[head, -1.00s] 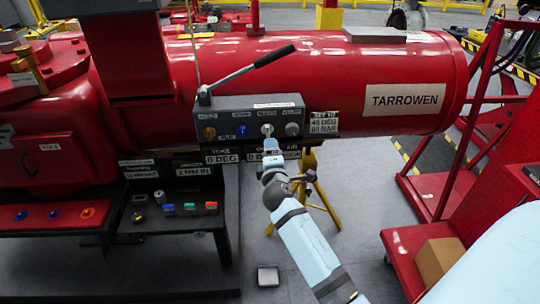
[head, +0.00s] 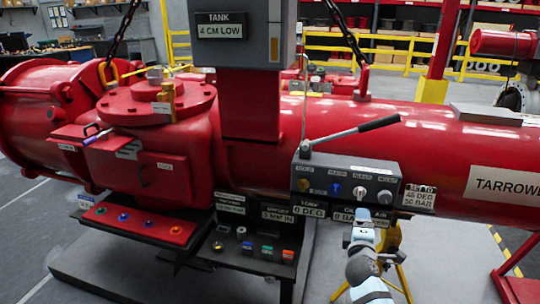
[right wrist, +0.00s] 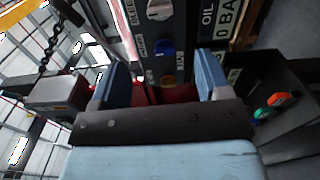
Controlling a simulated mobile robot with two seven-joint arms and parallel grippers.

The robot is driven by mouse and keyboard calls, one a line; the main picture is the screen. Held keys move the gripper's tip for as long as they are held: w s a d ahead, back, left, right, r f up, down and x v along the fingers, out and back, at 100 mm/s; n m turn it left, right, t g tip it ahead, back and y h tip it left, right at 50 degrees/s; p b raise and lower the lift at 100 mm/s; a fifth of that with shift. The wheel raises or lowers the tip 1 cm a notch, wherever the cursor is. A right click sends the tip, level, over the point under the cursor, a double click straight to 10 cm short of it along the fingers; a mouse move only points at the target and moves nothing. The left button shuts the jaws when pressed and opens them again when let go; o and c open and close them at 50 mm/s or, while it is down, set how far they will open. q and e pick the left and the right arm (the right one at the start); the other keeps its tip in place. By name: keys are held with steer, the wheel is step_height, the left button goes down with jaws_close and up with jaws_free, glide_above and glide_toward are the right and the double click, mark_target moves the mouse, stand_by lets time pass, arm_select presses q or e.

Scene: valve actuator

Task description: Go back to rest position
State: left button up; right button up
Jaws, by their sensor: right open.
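My right gripper (head: 363,218) is in front of the right part of the grey control panel (head: 330,182) on the red actuator (head: 262,172). In the right wrist view its two blue fingers (right wrist: 160,85) stand wide apart with nothing between them. Beyond them are a blue knob (right wrist: 161,46), a brass-coloured knob (right wrist: 168,80) and a pale round knob (right wrist: 160,8). In the head view the panel's blue knob (head: 335,187) and white knob (head: 359,191) show to the left of and above the gripper. I cannot tell whether a fingertip touches the panel. My left gripper is not in view.
A grey lever (head: 350,133) rises from the panel's top. A dark shelf with several coloured pieces (head: 265,249) and a red button panel (head: 140,223) stick out below. A yellow stand (head: 392,255) is behind my right arm. Grey floor is clear at lower left.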

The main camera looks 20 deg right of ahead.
steer(key=s+a+f+m+g+y, duration=0.2)
steer(key=s+a+f+m+y, duration=0.2)
steer(key=s+a+f+y, duration=0.55)
steer(key=s+a+f+m+g+y, duration=0.1)
steer(key=s+a+f+m, duration=0.2)
steer(key=s, duration=0.4)
steer(key=s+a+f+m+g+y, duration=0.1)
steer(key=s+a+f, duration=0.2)
steer(key=s+a, duration=0.25)
steer(key=s+a+f+m+g+y, duration=0.1)
steer(key=s+a+f+m, duration=0.2)
steer(key=s, duration=0.4)
arm_select(q)
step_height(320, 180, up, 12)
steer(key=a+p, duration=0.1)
steer(key=p, duration=1.3)
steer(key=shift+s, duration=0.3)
arm_select(e)
step_height(320, 180, up, 12)
steer(key=n, duration=0.1)
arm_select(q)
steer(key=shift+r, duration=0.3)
arm_select(e)
steer(key=shift+w+f, duration=0.1)
